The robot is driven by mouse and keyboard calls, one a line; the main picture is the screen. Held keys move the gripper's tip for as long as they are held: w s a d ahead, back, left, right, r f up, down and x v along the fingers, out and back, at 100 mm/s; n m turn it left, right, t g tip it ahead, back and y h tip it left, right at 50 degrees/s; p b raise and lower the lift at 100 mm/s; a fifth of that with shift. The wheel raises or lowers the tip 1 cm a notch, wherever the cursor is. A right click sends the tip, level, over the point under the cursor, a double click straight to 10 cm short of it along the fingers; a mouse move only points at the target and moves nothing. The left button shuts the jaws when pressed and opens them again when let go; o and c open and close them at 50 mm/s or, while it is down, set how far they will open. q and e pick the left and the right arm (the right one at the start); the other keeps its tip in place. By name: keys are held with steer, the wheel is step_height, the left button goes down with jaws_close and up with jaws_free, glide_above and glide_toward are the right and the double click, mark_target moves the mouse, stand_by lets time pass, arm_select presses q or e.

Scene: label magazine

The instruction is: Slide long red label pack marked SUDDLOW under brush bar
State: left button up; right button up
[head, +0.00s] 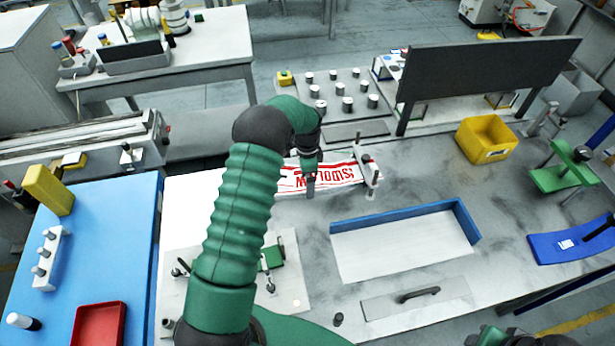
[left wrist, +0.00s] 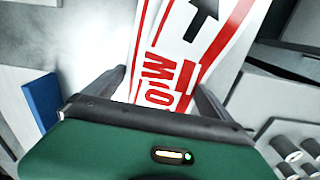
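The long label pack (head: 335,175), white with red stripes and red lettering that reads upside down in the head view, lies flat on the grey bench. Its right end is at a narrow bar on posts (head: 368,176), probably the brush bar; I cannot tell whether it passes under. My left gripper (head: 310,188) is over the pack, fingers down, hiding some letters. In the left wrist view the pack (left wrist: 165,85), with a black arrow, shows between two widely spaced fingers (left wrist: 162,92).
A shallow blue-edged tray (head: 455,212) lies right of the pack. A plate of metal knobs (head: 340,85) and a dark upright panel (head: 480,75) stand behind. A yellow bin (head: 486,140) sits at the right. Bench between the bar and bin is clear.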

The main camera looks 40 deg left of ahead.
mark_target(325, 177)
arm_select(q)
steer(key=shift+a, duration=0.15)
steer(key=c, duration=1.7)
steer(key=shift+w+d+b, duration=0.45)
steer(key=shift+w+d, duration=1.55)
steer(key=shift+w, duration=0.3)
steer(key=o, duration=1.9)
steer(key=shift+f, duration=0.1)
step_height(325, 177, up, 17)
steer(key=b, duration=0.2)
